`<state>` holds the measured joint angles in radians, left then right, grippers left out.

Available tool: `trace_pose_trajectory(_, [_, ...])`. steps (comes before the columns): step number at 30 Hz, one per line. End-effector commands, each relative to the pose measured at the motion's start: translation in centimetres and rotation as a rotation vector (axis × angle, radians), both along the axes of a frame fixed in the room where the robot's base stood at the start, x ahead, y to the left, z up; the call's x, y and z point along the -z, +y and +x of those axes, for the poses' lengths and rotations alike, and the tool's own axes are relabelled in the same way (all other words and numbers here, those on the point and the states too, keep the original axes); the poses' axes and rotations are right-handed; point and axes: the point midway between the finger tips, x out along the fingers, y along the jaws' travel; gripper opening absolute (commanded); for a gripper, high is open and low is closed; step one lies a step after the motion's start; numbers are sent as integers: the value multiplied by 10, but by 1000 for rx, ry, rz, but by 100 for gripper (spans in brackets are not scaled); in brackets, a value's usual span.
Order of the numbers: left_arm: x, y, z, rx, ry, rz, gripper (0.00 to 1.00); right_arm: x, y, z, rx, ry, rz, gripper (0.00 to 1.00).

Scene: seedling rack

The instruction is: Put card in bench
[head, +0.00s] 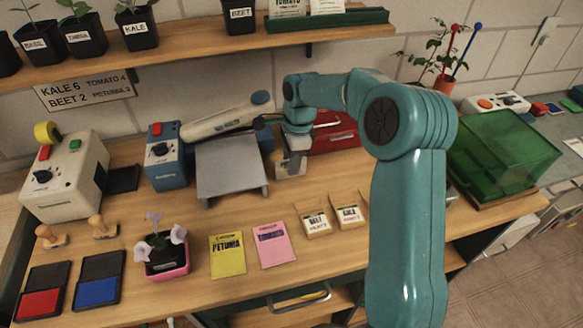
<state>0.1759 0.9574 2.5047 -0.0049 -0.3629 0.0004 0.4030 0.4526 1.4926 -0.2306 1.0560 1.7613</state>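A yellow card (227,256) marked PETUNIA lies flat on the wooden bench (205,292), near its front edge. A pink card (273,245) lies just right of it; its print is too small to read surely. Two small tan packets, one marked BEET (316,222) and one apparently KALE (349,214), lie further right. My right gripper (290,165) points down over the back middle of the bench, beside a grey stand, behind and apart from the cards. Its fingertips are small and partly hidden, so I cannot tell if it is open. My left gripper is out of view.
The grey stand (228,165) has a beige device above it. A potted flower (163,250), red ink pad (42,292) and blue ink pad (97,282) stand left of the cards. A drawer handle (300,298) is below the front edge. A green clear box (500,150) stands right.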

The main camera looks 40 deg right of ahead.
Motion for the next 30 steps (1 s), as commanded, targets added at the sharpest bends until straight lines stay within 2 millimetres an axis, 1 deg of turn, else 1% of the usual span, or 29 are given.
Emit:
trace_pose_trajectory(8, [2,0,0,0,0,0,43,4,0,0,0,1,0,34])
trace_pose_trajectory(16, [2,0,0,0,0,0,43,4,0,0,0,1,0,34])
trace_pose_trajectory(17, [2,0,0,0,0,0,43,4,0,0,0,1,0,31])
trace_pose_trajectory(18, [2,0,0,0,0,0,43,4,0,0,0,1,0,18])
trace_pose_trajectory(20, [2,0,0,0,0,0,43,4,0,0,0,0,0,0])
trace_pose_trajectory(30, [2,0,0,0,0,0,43,4,0,0,0,0,0,0])
